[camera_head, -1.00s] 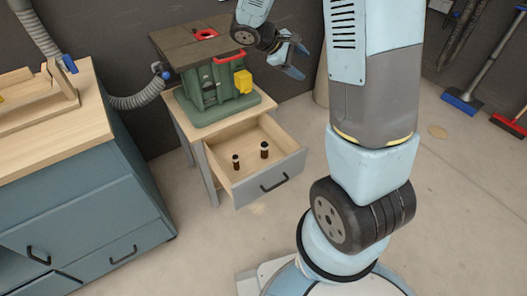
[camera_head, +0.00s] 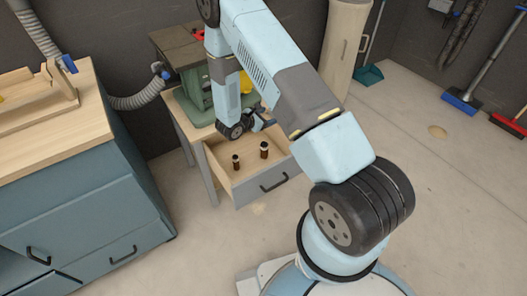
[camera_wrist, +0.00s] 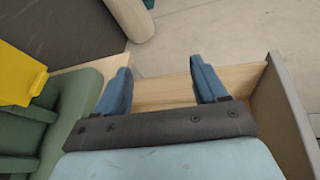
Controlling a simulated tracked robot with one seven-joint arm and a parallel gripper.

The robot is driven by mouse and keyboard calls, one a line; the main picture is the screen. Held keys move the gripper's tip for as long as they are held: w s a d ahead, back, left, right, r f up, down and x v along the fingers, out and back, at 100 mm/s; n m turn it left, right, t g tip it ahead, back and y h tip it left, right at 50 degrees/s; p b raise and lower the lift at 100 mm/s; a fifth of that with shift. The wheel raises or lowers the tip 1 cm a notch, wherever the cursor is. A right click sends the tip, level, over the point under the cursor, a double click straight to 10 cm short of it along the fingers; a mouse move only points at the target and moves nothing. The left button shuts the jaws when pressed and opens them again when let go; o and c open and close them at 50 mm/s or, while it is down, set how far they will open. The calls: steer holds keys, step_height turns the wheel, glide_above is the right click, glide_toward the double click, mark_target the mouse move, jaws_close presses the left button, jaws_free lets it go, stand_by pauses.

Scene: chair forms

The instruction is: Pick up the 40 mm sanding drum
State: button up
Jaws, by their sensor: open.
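Two small dark sanding drums stand upright in the open wooden drawer (camera_head: 226,176), a left one (camera_head: 236,161) and a right one (camera_head: 264,150). The right one looks slightly bigger, but I cannot tell which is 40 mm. My gripper (camera_head: 262,122) is above the back of the drawer, beyond the drums. In the wrist view its two blue fingers (camera_wrist: 158,72) are apart with nothing between them, over the drawer (camera_wrist: 165,98). No drum shows in the wrist view.
The green machine (camera_head: 195,90) stands on the table above the drawer, close to my arm. Its green body (camera_wrist: 70,115) and yellow part (camera_wrist: 18,75) are left of the fingers in the wrist view. A workbench (camera_head: 50,135) is at left. Floor in front is clear.

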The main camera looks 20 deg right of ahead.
mark_target(266, 144)
steer(key=s+a+f+n+t+y, duration=0.1)
steer(key=f, duration=0.4)
steer(key=a+f+n+t+y, duration=0.1)
steer(key=f+n, duration=0.1)
steer(key=f, duration=0.3)
steer(key=s+a+f+n, duration=0.1)
steer(key=a+f+n, duration=0.1)
steer(key=f, duration=0.4)
steer(key=shift+s+a+f+t+y, duration=0.1)
steer(key=shift+s+t+y, duration=0.2)
steer(key=shift+t+y, duration=0.1)
steer(key=shift+w+d+f+n, duration=0.3)
steer(key=shift+d+f, duration=0.05)
steer(key=shift+f, duration=0.05)
steer(key=shift+x, duration=3.2)
steer(key=shift+s, duration=0.1)
steer(key=shift+c, duration=0.2)
steer(key=c, duration=1)
steer(key=shift+c, duration=0.2)
